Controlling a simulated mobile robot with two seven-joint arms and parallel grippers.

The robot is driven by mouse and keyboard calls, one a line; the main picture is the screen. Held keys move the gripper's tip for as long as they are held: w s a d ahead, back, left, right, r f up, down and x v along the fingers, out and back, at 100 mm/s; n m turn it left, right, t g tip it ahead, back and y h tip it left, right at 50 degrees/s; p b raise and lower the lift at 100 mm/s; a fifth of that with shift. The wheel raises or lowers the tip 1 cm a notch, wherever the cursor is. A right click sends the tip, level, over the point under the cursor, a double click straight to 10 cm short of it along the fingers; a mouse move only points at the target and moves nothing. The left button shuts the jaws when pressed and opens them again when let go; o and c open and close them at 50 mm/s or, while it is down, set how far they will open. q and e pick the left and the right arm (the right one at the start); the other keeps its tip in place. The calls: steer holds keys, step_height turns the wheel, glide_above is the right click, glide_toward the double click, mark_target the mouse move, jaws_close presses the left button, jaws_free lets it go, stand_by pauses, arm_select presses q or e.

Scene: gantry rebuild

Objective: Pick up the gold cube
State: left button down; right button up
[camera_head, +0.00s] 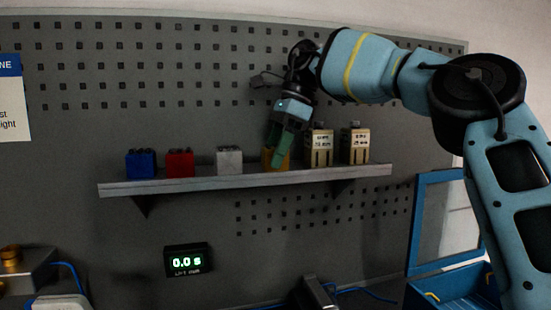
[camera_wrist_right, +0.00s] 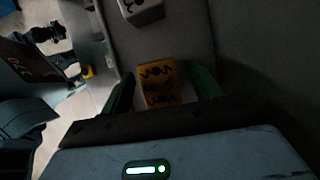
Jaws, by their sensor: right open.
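The gold cube (camera_head: 267,155) stands on the wall shelf (camera_head: 225,180), partly hidden behind a green finger of my right gripper (camera_head: 281,151). In the right wrist view the gold cube (camera_wrist_right: 160,88) shows dark lettering and lies between the two green fingers of the right gripper (camera_wrist_right: 163,78). The right gripper is open, with one finger on each side of the cube. Whether a finger touches it I cannot tell. My left gripper is not in view.
On the shelf, a blue block (camera_head: 140,163), a red block (camera_head: 179,163) and a white block (camera_head: 229,159) stand to the left. Two beige labelled blocks (camera_head: 320,149) (camera_head: 355,146) stand close on the right. A pegboard (camera_head: 150,65) is behind. A display (camera_head: 187,261) sits below.

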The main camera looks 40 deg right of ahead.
mark_target(269, 148)
steer(key=c, duration=1.2)
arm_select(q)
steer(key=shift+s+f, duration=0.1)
arm_select(e)
steer(key=shift+r, duration=0.15)
